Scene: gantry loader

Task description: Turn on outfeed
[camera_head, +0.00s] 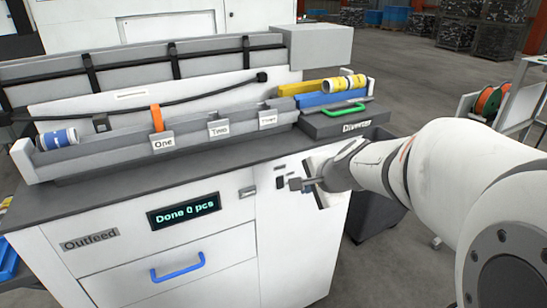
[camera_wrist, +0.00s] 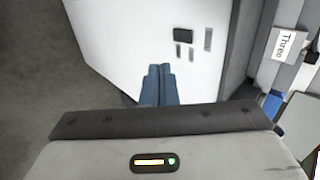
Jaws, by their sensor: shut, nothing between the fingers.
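The outfeed is a white cabinet (camera_head: 125,255) with an "Outfeed" label (camera_head: 90,240) and a lit display (camera_head: 183,211) reading "Done 0 pcs". On its front at the right are small dark controls (camera_head: 279,182), partly beside my gripper (camera_head: 297,184). In the wrist view the white panel carries a dark rectangle (camera_wrist: 183,35), two small grey pieces (camera_wrist: 178,50) below it and a grey strip (camera_wrist: 208,39). My gripper (camera_wrist: 158,68) is shut and empty, with its fingertips below and left of these pieces. I cannot tell whether it touches the panel. Its wrist hides part of the front.
A blue drawer handle (camera_head: 178,268) sticks out low on the front. Above are bays labelled One (camera_head: 163,142), Two and Three, and a Diverter box (camera_head: 345,120) with a green handle (camera_head: 344,109). A dark bin (camera_head: 375,220) stands at right.

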